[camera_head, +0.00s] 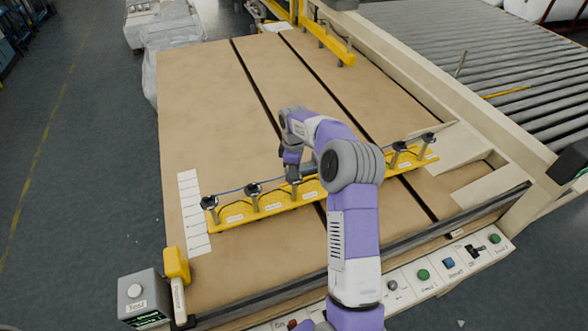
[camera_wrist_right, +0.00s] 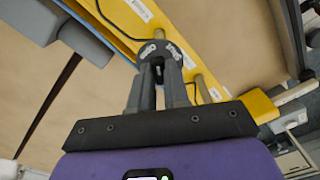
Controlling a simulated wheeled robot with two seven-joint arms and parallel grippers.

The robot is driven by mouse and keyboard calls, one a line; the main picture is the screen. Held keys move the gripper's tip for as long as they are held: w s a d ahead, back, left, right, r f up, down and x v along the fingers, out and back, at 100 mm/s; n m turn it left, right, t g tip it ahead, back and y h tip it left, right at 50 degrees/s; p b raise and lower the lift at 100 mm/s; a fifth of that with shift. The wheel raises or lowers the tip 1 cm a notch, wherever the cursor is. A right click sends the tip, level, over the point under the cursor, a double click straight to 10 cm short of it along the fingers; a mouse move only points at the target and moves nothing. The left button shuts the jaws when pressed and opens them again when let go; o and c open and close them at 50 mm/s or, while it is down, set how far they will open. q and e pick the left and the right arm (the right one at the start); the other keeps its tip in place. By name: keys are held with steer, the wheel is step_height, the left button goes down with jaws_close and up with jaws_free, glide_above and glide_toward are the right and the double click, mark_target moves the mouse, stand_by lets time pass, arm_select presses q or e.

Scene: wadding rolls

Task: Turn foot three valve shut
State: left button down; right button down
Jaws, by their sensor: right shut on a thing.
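A yellow bar (camera_head: 225,219) lies across the tan table, carrying several round dark valve knobs. Two knobs (camera_head: 209,202) (camera_head: 253,190) show at its left end and two (camera_head: 398,147) (camera_head: 428,138) at its right end. My right gripper (camera_head: 293,178) points down at the bar between these pairs, at the third position from the left. In the right wrist view its fingers (camera_wrist_right: 160,68) are shut on a dark round valve knob (camera_wrist_right: 155,46) with white lettering. The fingers hide part of the knob, and my arm hides part of the bar. My left gripper is out of view.
A white marked strip (camera_head: 188,205) lies left of the bar. A yellow holder (camera_head: 176,264) and a grey box labelled Test (camera_head: 142,299) stand at the front left corner. A button panel (camera_head: 440,273) runs along the front. Another yellow bar (camera_head: 330,40) is at the back.

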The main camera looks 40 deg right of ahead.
steer(key=m, duration=0.5)
steer(key=shift+m, duration=0.3)
steer(key=m, duration=0.5)
steer(key=shift+m, duration=0.4)
steer(key=shift+d+r, duration=0.1)
steer(key=c, duration=1.1)
jaws_free()
step_height(320, 180, up, 8)
steer(key=shift+f, duration=0.25)
